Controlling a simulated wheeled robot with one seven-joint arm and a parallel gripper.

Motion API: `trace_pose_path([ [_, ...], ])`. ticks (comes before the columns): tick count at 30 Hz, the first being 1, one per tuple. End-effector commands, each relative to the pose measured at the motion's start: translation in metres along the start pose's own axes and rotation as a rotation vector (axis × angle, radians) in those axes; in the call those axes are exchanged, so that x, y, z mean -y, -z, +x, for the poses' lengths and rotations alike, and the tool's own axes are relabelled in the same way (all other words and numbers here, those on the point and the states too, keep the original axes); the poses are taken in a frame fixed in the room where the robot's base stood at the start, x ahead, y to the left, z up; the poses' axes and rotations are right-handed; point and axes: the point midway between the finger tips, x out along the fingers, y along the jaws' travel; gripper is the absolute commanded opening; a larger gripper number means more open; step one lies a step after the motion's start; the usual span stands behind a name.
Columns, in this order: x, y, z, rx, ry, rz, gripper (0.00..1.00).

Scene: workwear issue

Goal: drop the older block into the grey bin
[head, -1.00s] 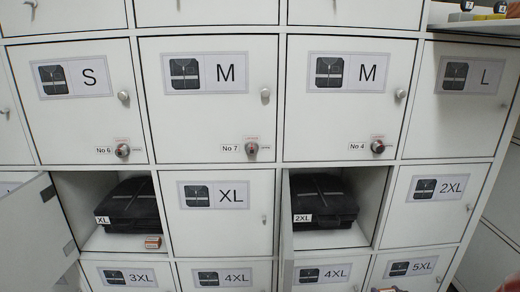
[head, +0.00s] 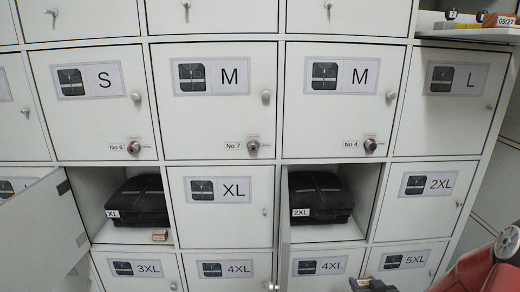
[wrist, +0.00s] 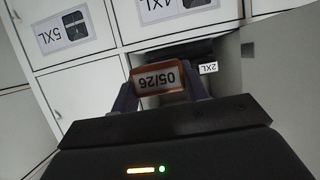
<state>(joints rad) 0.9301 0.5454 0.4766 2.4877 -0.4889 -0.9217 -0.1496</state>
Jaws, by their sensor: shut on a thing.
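A small orange-brown block (wrist: 161,80) with a white face reading 05/26, upside down in the wrist view, is held between the fingers of my gripper (wrist: 163,88). My gripper is shut on it, in front of the lockers. In the head view only part of my gripper (head: 372,285) shows at the bottom edge. Another small orange block (head: 160,236) lies at the front of the open XL compartment; its print is too small to read. I cannot make out a grey bin for certain.
Folded black garments lie in the open XL compartment (head: 137,200) and 2XL compartment (head: 320,198). An open door (head: 42,228) juts out at the left. Several small items, one marked 09/27 (head: 503,21), stand on a surface at the upper right. The other lockers are shut.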

Motion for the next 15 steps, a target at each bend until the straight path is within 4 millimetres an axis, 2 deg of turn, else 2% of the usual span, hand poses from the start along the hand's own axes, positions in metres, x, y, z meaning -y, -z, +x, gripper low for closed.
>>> trace_pose_path([
  [4,0.035,0.008,0.024,0.001,0.006,0.0,0.2],
  [9,0.085,0.008,0.052,0.003,-0.004,0.005,0.2],
  [15,0.125,0.001,0.068,0.003,-0.02,0.008,0.2],
])
